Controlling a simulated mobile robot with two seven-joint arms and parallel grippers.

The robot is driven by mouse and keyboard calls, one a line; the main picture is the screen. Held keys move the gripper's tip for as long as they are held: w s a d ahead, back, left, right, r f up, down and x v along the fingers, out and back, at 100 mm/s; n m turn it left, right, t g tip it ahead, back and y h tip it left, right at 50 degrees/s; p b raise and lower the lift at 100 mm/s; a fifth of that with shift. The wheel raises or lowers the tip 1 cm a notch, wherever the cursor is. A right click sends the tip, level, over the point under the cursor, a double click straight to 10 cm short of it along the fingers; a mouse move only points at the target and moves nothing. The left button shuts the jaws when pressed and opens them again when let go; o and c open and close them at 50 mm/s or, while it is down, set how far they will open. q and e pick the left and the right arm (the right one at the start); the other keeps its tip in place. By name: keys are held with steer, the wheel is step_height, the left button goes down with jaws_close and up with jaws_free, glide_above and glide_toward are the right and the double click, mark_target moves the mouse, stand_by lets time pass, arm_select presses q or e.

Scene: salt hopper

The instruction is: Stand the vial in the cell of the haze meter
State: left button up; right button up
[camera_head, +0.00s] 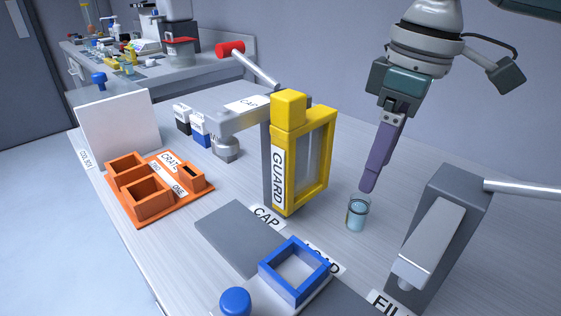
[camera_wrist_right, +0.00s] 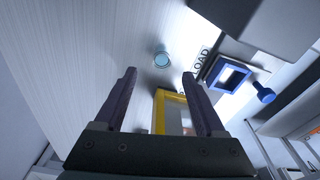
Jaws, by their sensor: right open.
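The vial (camera_head: 356,216), a small clear glass with pale blue liquid, stands upright on the grey bench, right of the yellow guard. In the right wrist view the vial (camera_wrist_right: 162,60) shows from above, beyond the fingertips and roughly between their lines. My right gripper (camera_head: 368,188) points down just above and behind the vial. Its purple fingers are apart and empty in the wrist view (camera_wrist_right: 160,76). No label names the haze meter, and I cannot tell which device or opening is its cell. My left gripper is not in view.
A yellow frame marked GUARD (camera_head: 278,180) stands left of the vial. A blue square frame (camera_head: 296,292) sits by the LOAD label. A grey FILL device (camera_head: 462,205) with a lever stands at right. An orange crate (camera_head: 122,200) and white panel (camera_head: 120,122) are at left.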

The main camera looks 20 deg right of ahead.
mark_target(361, 199)
steer(key=f, duration=0.4)
steer(key=f+b, duration=0.1)
steer(key=f, duration=0.1)
steer(key=shift+w+a, duration=0.3)
steer(key=shift+a, duration=0.1)
steer(key=shift+r, duration=0.1)
steer(key=shift+c, duration=0.4)
jaws_close()
